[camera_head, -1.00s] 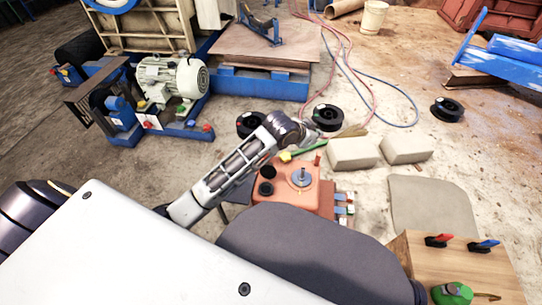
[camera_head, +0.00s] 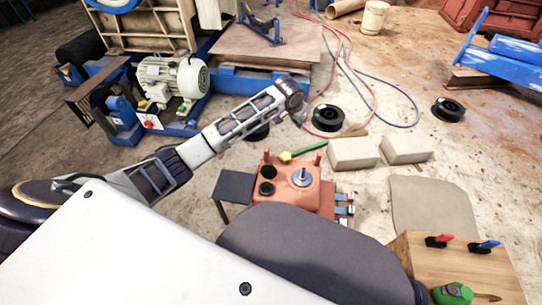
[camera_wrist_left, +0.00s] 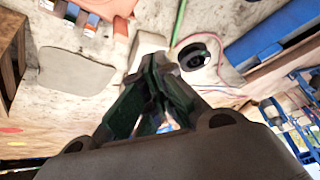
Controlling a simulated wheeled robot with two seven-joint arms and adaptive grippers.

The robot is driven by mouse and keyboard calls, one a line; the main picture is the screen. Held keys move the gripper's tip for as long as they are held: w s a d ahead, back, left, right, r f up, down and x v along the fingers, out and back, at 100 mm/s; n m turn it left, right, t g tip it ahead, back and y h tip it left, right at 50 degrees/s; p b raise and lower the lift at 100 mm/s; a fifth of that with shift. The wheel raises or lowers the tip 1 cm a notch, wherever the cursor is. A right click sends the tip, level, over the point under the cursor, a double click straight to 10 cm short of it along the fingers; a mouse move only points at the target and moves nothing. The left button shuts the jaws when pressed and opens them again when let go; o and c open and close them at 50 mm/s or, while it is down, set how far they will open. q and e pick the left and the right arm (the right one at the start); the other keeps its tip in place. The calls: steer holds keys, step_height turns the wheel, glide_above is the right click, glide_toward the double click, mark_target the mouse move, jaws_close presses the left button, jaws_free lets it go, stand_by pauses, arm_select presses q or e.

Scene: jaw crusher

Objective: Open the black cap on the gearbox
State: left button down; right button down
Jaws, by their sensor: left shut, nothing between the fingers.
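The orange gearbox (camera_head: 312,198) stands in the middle of the head view, with a grey round fitting and shaft on top. Two black round parts sit on its left side: a front one (camera_head: 266,188) and a rear one (camera_head: 267,171). I cannot tell which is the cap or whether either is open. My left gripper (camera_head: 303,115) is beyond and above the gearbox, apart from it. In the left wrist view its fingers (camera_wrist_left: 160,64) are closed together with nothing between them. Part of the gearbox (camera_wrist_left: 110,6) shows at that view's top edge. My right gripper is not in view.
A small dark table (camera_head: 235,186) stands left of the gearbox. A green-handled tool (camera_head: 305,149) lies behind it. Two pale blocks (camera_head: 353,153) and black spools (camera_head: 328,117) are on the floor farther back. A wooden box (camera_head: 460,265) stands at the front right.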

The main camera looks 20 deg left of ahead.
mark_target(269, 170)
arm_select(q)
steer(key=s+a+f+n+g+y, duration=0.1)
steer(key=s+a+f+n+g, duration=0.5)
steer(key=a+f, duration=0.3)
steer(key=shift+a+f+n, duration=0.15)
steer(key=shift+a+n, duration=0.3)
steer(key=shift+n, duration=0.05)
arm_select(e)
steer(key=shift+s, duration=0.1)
arm_select(q)
steer(key=shift+f, duration=0.1)
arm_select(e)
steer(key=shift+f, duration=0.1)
